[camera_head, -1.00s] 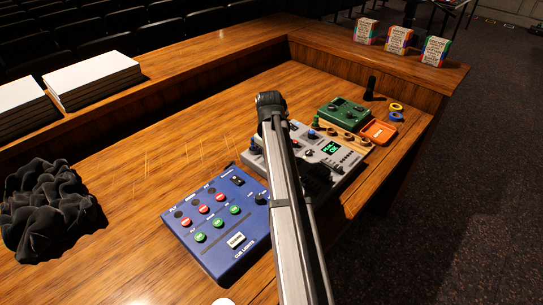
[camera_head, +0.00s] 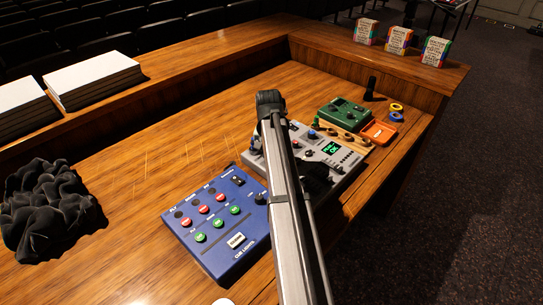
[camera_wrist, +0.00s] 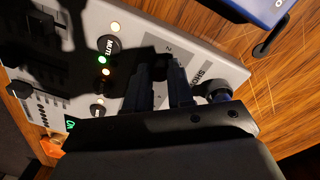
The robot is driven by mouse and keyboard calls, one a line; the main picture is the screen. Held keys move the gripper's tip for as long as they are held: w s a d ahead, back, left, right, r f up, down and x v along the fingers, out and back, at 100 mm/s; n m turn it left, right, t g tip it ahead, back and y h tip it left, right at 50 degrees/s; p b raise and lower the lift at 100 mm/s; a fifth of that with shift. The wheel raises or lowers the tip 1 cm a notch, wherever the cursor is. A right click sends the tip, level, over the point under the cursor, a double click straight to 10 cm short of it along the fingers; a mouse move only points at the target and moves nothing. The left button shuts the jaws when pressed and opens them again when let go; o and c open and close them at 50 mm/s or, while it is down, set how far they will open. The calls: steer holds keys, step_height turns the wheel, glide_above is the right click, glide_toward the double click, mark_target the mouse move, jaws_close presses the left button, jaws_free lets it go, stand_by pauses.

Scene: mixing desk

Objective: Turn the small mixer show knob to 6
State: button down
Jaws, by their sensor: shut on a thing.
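The small mixer is the grey panel (camera_head: 342,157) with a lit green screen, partly hidden behind my arm in the head view. In the wrist view its grey face (camera_wrist: 225,70) bears a "SHOW" label, a number 2 and a round MUTE button (camera_wrist: 109,44). My gripper (camera_wrist: 162,82) is down at the mixer beside the "SHOW" label, its fingers shut on what appears to be the show knob. The knob itself is hidden by the fingers and their shadow, so its pointer cannot be read. In the head view my gripper is a dark shape, mostly blocked by the arm.
A blue cue-lights box (camera_head: 217,222) stands left of the mixer. A green box (camera_head: 342,113) and an orange tray (camera_head: 379,131) are beyond it. A dark round knob (camera_wrist: 217,89) shows close beside the fingers. The desk at left is clear up to a dark cloth (camera_head: 48,208).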

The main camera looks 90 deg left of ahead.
steer(key=m, duration=1.3)
steer(key=shift+m, duration=0.3)
stand_by(0.4)
steer(key=c, duration=1)
jaws_free()
steer(key=shift+r, duration=0.1)
steer(key=r, duration=1.3)
steer(key=shift+a+r, duration=0.3)
steer(key=shift+r, duration=0.05)
